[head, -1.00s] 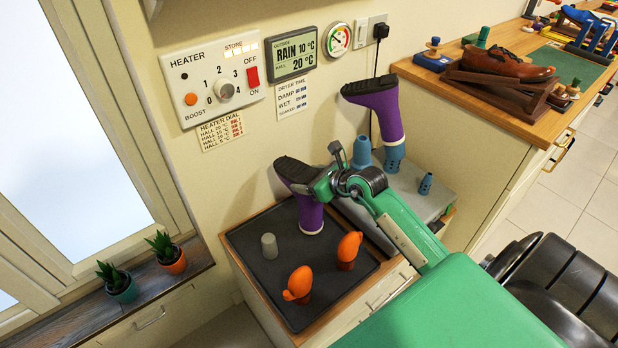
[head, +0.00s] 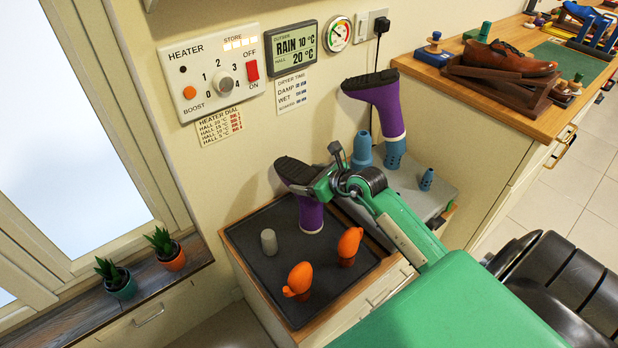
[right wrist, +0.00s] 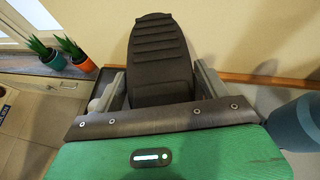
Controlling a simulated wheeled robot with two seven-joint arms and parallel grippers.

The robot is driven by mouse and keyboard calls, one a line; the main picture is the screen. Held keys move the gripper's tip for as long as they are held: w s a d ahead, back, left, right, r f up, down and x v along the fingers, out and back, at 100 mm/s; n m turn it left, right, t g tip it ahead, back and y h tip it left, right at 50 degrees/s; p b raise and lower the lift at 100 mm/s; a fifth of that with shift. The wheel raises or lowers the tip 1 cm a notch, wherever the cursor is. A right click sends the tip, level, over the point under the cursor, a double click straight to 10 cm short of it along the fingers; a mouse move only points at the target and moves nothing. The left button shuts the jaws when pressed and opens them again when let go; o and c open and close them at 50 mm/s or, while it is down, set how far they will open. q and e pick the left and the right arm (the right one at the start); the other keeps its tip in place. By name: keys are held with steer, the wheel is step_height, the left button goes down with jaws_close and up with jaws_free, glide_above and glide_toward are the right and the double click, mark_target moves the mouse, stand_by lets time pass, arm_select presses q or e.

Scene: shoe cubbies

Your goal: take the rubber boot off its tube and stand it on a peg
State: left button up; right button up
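One purple rubber boot (head: 311,216) stands sole up on the dark mat (head: 262,283), its pale cuff at the mat; any peg inside it is hidden. My right gripper (head: 331,168) is at the upper part of this boot. In the right wrist view the boot's dark ribbed sole (right wrist: 158,60) lies between the spread fingers (right wrist: 160,92), and I see no firm grip. A second purple boot (head: 386,108) is upside down on a blue tube (head: 394,154). Another blue tube (head: 362,151) stands bare beside it. A bare grey peg (head: 268,242) stands on the mat. My left gripper is out of view.
Two orange shapes (head: 299,281) (head: 349,245) stand on the mat's front and right parts. A short blue tube (head: 427,180) stands on the grey shelf to the right. The heater panel (head: 211,77) is on the wall behind. Potted plants (head: 119,284) line the sill.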

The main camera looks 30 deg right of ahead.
steer(key=shift+o, duration=1.3)
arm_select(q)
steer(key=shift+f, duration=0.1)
arm_select(e)
steer(key=shift+s, duration=0.15)
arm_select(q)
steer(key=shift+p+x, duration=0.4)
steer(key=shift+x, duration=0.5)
arm_select(e)
steer(key=v, duration=1.3)
steer(key=shift+s+r, duration=0.2)
steer(key=shift+r, duration=0.05)
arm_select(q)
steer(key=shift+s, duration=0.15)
arm_select(e)
steer(key=shift+d, duration=0.15)
